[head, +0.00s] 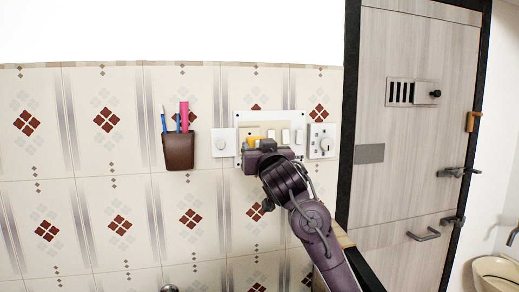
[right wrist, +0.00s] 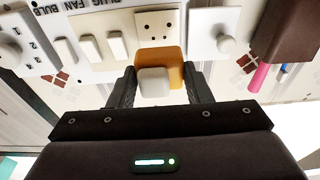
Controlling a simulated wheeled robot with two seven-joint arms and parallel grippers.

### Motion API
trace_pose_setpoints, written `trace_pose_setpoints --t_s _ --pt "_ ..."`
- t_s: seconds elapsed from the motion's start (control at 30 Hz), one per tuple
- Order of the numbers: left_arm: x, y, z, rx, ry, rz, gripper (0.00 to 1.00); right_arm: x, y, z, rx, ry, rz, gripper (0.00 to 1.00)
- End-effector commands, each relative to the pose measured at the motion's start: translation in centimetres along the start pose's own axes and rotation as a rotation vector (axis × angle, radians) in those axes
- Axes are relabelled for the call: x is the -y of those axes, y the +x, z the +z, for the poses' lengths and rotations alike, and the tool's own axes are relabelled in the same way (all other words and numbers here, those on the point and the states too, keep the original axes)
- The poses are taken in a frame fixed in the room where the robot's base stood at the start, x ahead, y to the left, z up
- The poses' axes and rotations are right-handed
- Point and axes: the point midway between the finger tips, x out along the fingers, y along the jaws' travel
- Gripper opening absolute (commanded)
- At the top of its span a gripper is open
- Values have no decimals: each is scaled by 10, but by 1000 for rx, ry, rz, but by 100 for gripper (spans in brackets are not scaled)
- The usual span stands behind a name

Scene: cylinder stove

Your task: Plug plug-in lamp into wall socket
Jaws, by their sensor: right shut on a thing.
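The plug-in lamp has an orange body (head: 252,141) and a white, rounded block (right wrist: 154,82) on its near side. My right gripper (head: 262,148) is shut on it in front of the wall panel; in the right wrist view, the two dark fingers (right wrist: 159,88) sit on either side of the lamp. The wall socket (right wrist: 157,24) is a cream square with dark holes, seen just above the lamp in that view. Its holes show uncovered. I cannot tell whether the lamp touches the panel. In the head view the gripper and lamp hide part of the socket. My left gripper is not in view.
The white switch panel (head: 299,118) carries several switches. Dial plates flank it, one on the left (head: 223,143) and one on the right (head: 322,141). A brown holder (head: 178,152) with pens hangs farther left. A door (head: 410,120) stands at the right.

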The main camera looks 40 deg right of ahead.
Motion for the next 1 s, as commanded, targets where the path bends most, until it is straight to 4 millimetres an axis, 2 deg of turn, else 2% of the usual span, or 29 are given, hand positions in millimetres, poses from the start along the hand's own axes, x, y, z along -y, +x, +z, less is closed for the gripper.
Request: trace_pose_setpoints --t_s 0.5,1.0 --pt "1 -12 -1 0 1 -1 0 0 43 5 0 -1 1 25" --pt "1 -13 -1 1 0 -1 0 -1 49 7 -1 0 1 25"
